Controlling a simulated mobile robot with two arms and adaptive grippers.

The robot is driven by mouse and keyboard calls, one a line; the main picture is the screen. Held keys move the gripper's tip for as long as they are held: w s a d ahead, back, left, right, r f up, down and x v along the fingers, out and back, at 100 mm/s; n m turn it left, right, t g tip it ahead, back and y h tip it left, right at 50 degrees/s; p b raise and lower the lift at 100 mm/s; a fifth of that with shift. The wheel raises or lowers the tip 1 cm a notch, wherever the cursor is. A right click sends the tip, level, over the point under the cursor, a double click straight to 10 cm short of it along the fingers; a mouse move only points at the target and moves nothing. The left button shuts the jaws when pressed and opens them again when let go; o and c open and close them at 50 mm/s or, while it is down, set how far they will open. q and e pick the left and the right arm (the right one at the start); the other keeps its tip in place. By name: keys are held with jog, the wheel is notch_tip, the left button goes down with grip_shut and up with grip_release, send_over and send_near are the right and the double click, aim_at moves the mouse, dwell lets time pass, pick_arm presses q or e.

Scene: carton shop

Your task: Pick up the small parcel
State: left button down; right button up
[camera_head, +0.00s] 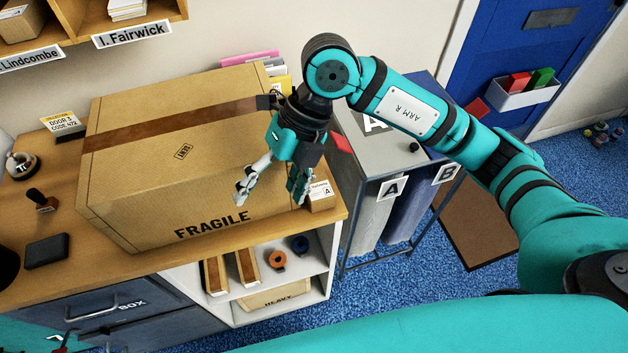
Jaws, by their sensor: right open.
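The small parcel (320,196) is a little brown carton with a white label marked A, at the right front corner of the wooden counter. My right gripper (271,192) hangs from above with its fingers spread and nothing between them. Its right finger is close beside the parcel's left side and overlaps it slightly in view; I cannot tell whether they touch. Its left finger is in front of the large carton. At the bottom left edge a teal piece of my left arm shows, with what seems to be part of my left gripper (64,342), mostly cut off.
A large FRAGILE carton (170,205) fills most of the counter (75,262) left of the parcel. A stamp (42,201) and black pad (47,251) lie at left. Shelves (285,285) are below. A bin stand (385,170) is on the right, by a blue door.

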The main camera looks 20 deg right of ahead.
aim_at(323, 199)
jog(key=w+d+m+t+h, duration=0.2)
jog(key=w+d+h, duration=0.35)
jog(key=d, duration=0.45)
jog(key=f, duration=0.3)
jog(key=f+p, duration=0.1)
jog(key=f, duration=0.3)
jog(key=f+p, duration=0.1)
jog(key=f, duration=0.3)
jog(key=shift+s+d+f, duration=0.2)
jog(key=shift+s+f, duration=0.05)
jog(key=shift+s, duration=0.15)
jog(key=shift+w+f+p, duration=0.1)
jog(key=shift+f+p, duration=0.4)
jog(key=shift+p, duration=0.1)
notch_tip(323, 199, down, 4)
jog(key=shift+w+d+r+p, duration=0.1)
jog(key=shift+r+p, duration=0.1)
jog(key=shift+p, duration=0.7)
jog(key=shift+f, duration=0.5)
jog(key=shift+c, duration=0.2)
jog(key=c, duration=1.4)
